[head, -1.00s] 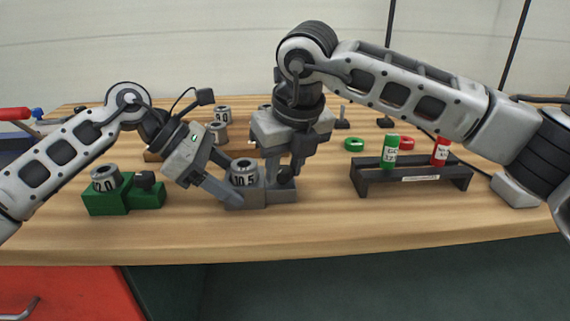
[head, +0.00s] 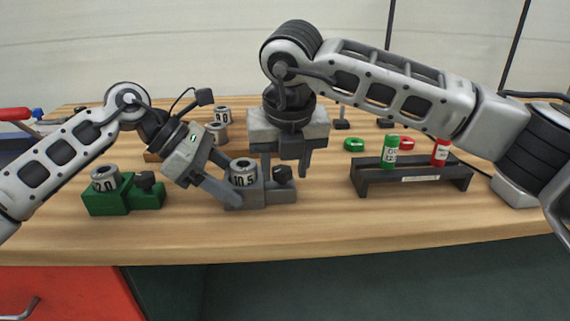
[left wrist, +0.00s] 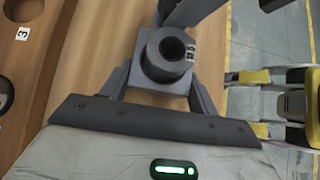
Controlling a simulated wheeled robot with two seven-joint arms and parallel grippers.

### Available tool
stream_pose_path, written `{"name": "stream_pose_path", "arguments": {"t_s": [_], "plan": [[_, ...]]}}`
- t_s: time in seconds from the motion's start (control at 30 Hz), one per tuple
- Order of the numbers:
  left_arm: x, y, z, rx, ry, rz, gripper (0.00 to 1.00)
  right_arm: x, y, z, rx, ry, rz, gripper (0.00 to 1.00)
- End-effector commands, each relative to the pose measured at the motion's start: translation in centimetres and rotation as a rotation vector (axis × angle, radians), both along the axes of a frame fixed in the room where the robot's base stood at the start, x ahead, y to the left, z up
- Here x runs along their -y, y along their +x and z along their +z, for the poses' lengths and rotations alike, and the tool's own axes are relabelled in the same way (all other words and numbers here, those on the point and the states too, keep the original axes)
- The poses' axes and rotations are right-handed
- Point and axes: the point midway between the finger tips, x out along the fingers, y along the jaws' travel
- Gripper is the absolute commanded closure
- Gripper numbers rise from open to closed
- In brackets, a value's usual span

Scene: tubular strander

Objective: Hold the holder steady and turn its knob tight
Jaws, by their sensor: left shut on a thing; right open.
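The grey holder (head: 250,198) stands on the table with a grey die marked 10.5 (head: 243,172) in it. Its dark knob (head: 283,173) is on the right part of the block. My left gripper (head: 229,181) is shut on the holder from the left. In the left wrist view the holder (left wrist: 150,82) sits between the fingers, with the round die (left wrist: 170,52) on top. My right gripper (head: 286,168) is open, pointing down, with one finger on each side of the knob in the picture. I cannot tell whether they touch it.
A green holder (head: 108,203) with a die marked 20 stands to the left. More dies are behind. The table front is clear.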

Motion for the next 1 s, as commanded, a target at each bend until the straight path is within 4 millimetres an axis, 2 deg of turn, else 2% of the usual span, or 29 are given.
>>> {"name": "stream_pose_path", "arguments": {"t_s": [0.43,0.9,1.0], "plan": [[0.4,-0.2,0.1,0.002,-0.003,-0.008,0.87,-0.6,-0.4,0.3,-0.002,0.010,0.018,0.51],[0.3,-0.1,0.0,0.001,-0.003,-0.005,0.87,-0.3,-1.5,4.4,0.000,0.007,0.012,0.51],[0.2,-0.1,0.0,0.000,-0.003,-0.004,0.87,-0.2,-1.6,4.8,0.000,0.006,0.010,0.51]]}}
